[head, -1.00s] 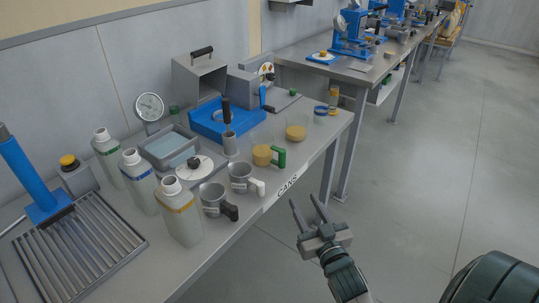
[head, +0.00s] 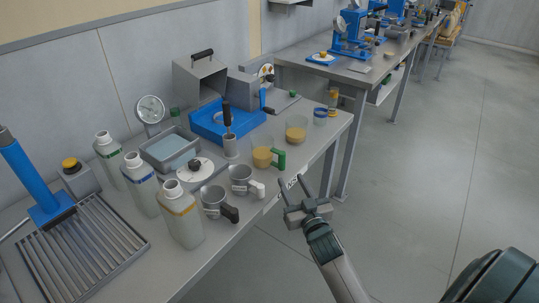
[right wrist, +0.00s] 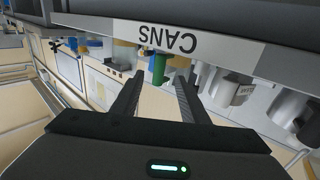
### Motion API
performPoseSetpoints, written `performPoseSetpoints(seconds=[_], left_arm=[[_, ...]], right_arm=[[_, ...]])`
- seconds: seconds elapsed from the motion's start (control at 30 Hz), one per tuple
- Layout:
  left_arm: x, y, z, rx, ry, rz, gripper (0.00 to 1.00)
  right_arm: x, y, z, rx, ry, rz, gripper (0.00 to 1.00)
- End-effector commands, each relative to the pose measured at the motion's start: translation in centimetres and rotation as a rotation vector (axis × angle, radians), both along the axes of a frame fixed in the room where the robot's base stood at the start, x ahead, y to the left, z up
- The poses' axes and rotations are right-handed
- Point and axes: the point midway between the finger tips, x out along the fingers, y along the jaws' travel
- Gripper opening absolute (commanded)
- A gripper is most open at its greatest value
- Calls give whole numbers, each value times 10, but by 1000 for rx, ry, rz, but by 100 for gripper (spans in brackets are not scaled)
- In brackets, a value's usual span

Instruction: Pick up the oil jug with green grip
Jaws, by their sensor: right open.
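The oil jug with green grip (head: 262,156) stands on the bench near its front edge, a clear cup with amber oil, its green handle facing right towards the edge. My right gripper (head: 292,182) is open and empty, just off the bench edge by the CANS label, to the lower right of the jug and apart from it. In the right wrist view, which is upside down, the green grip (right wrist: 159,68) shows beyond and between the open fingers (right wrist: 158,80). My left gripper is not in view.
Metal jugs with white grip (head: 243,181) and black grip (head: 217,203) stand nearby along the edge. Another oil cup (head: 296,134) stands behind. White bottles (head: 181,214) are at the left. The bench edge with the CANS label (right wrist: 165,37) lies close to my fingers.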

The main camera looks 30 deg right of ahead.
Motion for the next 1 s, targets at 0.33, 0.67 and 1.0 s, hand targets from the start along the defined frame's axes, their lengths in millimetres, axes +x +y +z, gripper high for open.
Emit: performPoseSetpoints(seconds=[0.33, 0.67, 1.0], left_arm=[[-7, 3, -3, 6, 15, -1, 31], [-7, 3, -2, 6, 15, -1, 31], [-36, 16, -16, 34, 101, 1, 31]], right_arm=[[24, -6, 0, 0, 0, 0, 40], [26, -6, 0, 0, 0, 0, 40], [61, -15, 0, 0, 0, 1, 40]])
